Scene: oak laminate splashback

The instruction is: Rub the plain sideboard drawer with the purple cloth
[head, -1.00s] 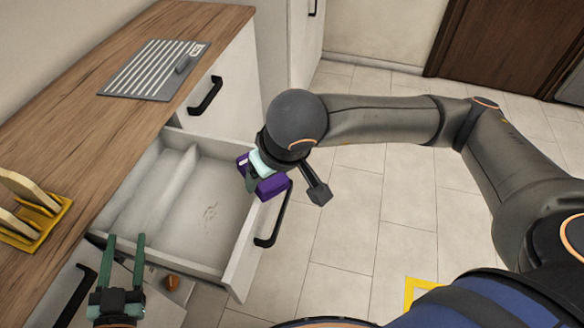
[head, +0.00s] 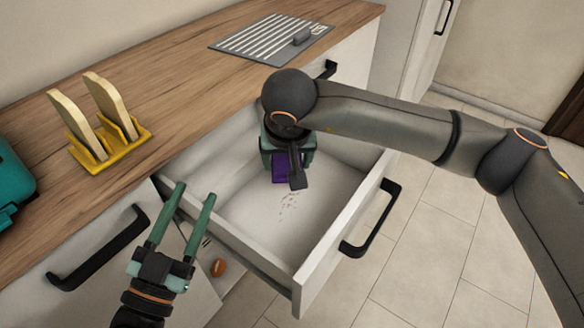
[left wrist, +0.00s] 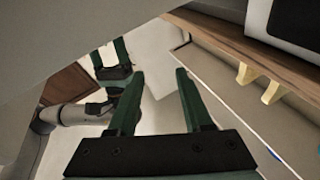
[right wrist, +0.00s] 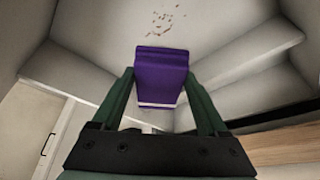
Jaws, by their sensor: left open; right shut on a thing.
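The open white drawer (head: 330,232) stands pulled out below the counter, with a small patch of brown specks (head: 288,207) on its floor. My right gripper (head: 288,160) is inside the drawer space, shut on the purple cloth (head: 281,172). In the right wrist view the cloth (right wrist: 161,75) sits between the fingertips, with the specks (right wrist: 166,20) beyond it. I cannot tell whether the cloth touches the drawer floor. My left gripper (head: 195,190) is open and empty near the drawer's left side wall. It also shows in the left wrist view (left wrist: 158,85).
The wooden counter (head: 190,85) carries a yellow rack with boards (head: 110,140), a grey ridged panel (head: 270,38) and a teal object (head: 12,185) at the left edge. A black drawer handle (head: 370,220) juts out in front. The tiled floor at right is clear.

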